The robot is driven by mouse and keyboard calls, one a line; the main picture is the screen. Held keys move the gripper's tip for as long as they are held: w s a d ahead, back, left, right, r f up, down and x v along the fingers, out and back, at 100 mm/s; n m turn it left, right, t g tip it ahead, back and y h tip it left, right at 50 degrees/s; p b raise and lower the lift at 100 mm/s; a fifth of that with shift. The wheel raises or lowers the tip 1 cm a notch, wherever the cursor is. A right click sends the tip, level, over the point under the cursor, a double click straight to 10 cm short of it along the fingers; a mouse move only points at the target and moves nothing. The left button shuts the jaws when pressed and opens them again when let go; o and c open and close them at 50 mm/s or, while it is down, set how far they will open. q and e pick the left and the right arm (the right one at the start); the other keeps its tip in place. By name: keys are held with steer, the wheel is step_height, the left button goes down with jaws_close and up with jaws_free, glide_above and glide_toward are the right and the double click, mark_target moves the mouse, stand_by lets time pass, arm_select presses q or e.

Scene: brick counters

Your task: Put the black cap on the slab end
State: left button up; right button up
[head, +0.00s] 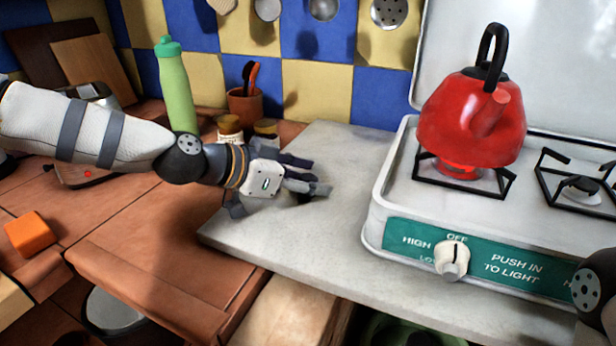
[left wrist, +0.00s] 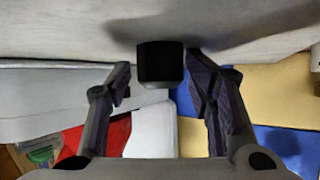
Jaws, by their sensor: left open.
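My left gripper (head: 318,175) is open above the grey stone slab (head: 340,240), near its left end, with its fingers pointing right. In the left wrist view the black cap (left wrist: 160,62) shows between the two spread fingertips, with a gap on each side. A pale part shows at the cap's lower edge in that picture. The cap appears to stand at the slab surface, with a shadow beside it; exact contact is unclear. My right gripper is not in view.
A white stove (head: 395,195) with a red kettle (head: 470,130) stands right of the gripper. A green bottle (head: 177,90), small jars (head: 230,128) and a terracotta pot (head: 245,107) stand behind the arm. An orange block (head: 30,235) lies left. The slab's front is clear.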

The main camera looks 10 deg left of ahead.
arm_select(q)
steer(key=shift+s+a+f, duration=0.1)
steer(key=shift+f, duration=0.2)
steer(key=r, duration=0.1)
steer(key=s+a+r+p, duration=0.1)
steer(key=s+a+r, duration=0.1)
steer(key=r, duration=0.1)
steer(key=shift+s+a, duration=0.15)
steer(key=shift+a, duration=0.1)
steer(key=p+v, duration=0.2)
steer(key=v, duration=0.5)
steer(key=shift+s, duration=0.2)
steer(key=shift+s+a+p, duration=0.2)
steer(key=shift+a+p, duration=0.05)
steer(key=shift+p, duration=0.05)
steer(key=shift+f, duration=0.2)
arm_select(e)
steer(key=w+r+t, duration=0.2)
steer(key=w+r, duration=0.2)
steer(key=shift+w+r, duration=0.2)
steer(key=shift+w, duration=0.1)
